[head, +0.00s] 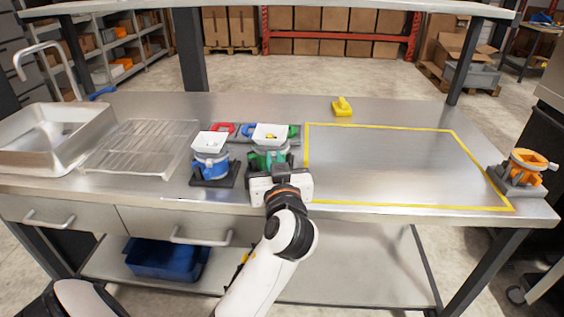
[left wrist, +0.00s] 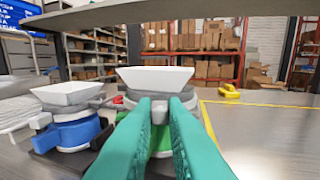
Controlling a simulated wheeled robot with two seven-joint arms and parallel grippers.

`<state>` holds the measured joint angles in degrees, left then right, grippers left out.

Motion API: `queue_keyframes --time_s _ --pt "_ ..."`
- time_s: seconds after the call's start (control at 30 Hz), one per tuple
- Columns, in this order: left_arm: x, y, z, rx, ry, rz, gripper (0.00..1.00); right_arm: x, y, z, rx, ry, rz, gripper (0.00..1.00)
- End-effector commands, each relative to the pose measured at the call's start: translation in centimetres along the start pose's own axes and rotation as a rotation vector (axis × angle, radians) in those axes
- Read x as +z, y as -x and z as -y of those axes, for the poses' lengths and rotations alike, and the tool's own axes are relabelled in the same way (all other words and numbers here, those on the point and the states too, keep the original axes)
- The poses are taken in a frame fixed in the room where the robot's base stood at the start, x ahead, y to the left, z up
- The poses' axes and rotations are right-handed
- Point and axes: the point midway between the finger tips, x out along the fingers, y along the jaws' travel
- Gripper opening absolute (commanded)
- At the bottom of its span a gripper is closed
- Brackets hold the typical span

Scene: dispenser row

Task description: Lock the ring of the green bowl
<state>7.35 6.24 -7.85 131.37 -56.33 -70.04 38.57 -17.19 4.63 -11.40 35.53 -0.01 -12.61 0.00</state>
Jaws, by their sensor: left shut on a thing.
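The green bowl (head: 283,159) stands on a dark base near the front edge of the counter, with a white square hopper (head: 270,134) on top. In the left wrist view its grey ring (left wrist: 124,101) sits under the white hopper. My left gripper (head: 276,171) is in front of the green bowl. Its teal fingers (left wrist: 160,103) are closed at the ring's near side, shut on a part of it that they mostly hide. They also cover much of the green body. I cannot tell the ring's turn angle. My right gripper is not in view.
A blue dispenser (head: 211,167) stands close on the left, also with a white hopper. Red (head: 222,127) and other coloured pieces lie behind. An orange dispenser (head: 526,165) is far right and a yellow piece (head: 342,106) at the back. The yellow-taped area (head: 390,165) is clear.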

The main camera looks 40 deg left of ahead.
Motion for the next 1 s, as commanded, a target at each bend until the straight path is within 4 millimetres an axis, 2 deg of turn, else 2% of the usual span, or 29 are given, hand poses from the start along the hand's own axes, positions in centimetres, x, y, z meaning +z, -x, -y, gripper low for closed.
queue_keyframes --time_s 0.3,0.77,0.8,0.9,1.0 --pt "-0.01 -0.06 -0.79 -0.093 -0.001 -0.001 0.00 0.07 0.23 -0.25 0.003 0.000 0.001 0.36" --pt "-0.06 -0.08 -0.80 -0.105 -0.001 -0.002 0.00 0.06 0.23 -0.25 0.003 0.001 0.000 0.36" --pt "-0.06 -0.09 -0.80 -0.104 -0.001 -0.002 0.18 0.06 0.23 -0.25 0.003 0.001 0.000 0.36" --pt "-0.06 -0.08 -0.79 -0.104 0.000 -0.002 0.35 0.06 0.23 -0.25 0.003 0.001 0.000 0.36" --pt "-0.05 -0.08 -0.79 -0.104 0.000 -0.002 0.35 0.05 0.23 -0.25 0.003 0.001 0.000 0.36"
